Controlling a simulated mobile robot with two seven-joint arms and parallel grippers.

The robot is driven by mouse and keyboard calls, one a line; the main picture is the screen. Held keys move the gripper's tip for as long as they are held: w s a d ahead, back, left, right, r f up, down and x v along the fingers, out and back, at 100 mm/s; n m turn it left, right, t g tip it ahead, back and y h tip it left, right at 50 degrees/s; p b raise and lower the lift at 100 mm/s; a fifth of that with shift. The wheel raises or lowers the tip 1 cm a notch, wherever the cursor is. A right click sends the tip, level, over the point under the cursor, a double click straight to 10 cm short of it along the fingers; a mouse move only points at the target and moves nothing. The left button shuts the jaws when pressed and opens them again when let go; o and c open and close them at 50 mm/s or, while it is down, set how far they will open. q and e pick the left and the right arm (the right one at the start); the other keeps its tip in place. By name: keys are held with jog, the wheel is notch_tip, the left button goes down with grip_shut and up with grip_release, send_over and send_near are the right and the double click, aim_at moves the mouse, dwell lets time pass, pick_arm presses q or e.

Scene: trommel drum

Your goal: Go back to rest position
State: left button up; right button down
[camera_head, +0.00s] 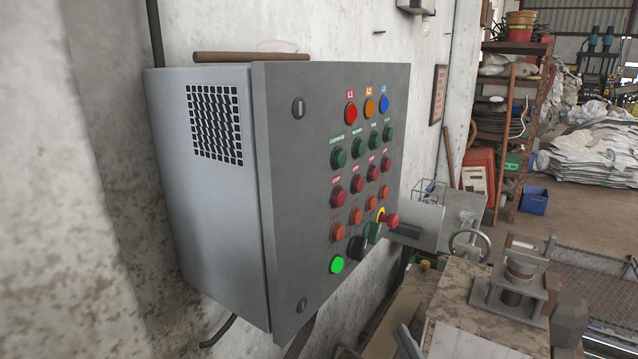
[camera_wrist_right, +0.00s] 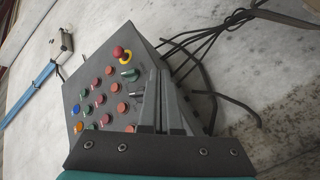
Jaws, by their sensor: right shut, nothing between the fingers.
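The grey control panel (camera_head: 285,180) hangs on the wall in the head view, with rows of coloured buttons, lamps and a red emergency stop (camera_head: 390,219). A green lamp (camera_head: 337,265) at its lower left is lit. Only a small grey part of my right gripper (camera_head: 408,342) shows at the bottom edge of the head view, below and to the right of the panel. In the right wrist view, the fingers (camera_wrist_right: 158,76) are shut and empty. They cover part of the panel front (camera_wrist_right: 108,82) there; I cannot tell the gap between them. My left gripper is not in view.
Black cables (camera_wrist_right: 205,75) hang from the panel's lower end near the right gripper. A worktable (camera_head: 455,292) with a metal fixture (camera_head: 512,285) stands to the right of the panel. Shelves (camera_head: 510,130) and piled sacks (camera_head: 590,145) are farther back.

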jog(key=s+d+f+m+g+h, duration=0.1)
jog(key=s+f+m+g, duration=0.45)
jog(key=s, duration=0.65)
jog(key=s+d+f+m+g, duration=0.1)
jog(key=s+f+m+g, duration=0.2)
jog(key=s+f+g, duration=0.7)
jog(key=s+f, duration=0.2)
jog(key=f, duration=0.8)
jog(key=s+f, duration=0.3)
jog(key=f, duration=0.8)
jog(key=s+d+f, duration=0.2)
jog(key=s+f, duration=1)
jog(key=s, duration=0.2)
jog(key=shift+s+d+g, duration=0.15)
jog(key=shift+d+g, duration=0.05)
jog(key=shift+g, duration=0.15)
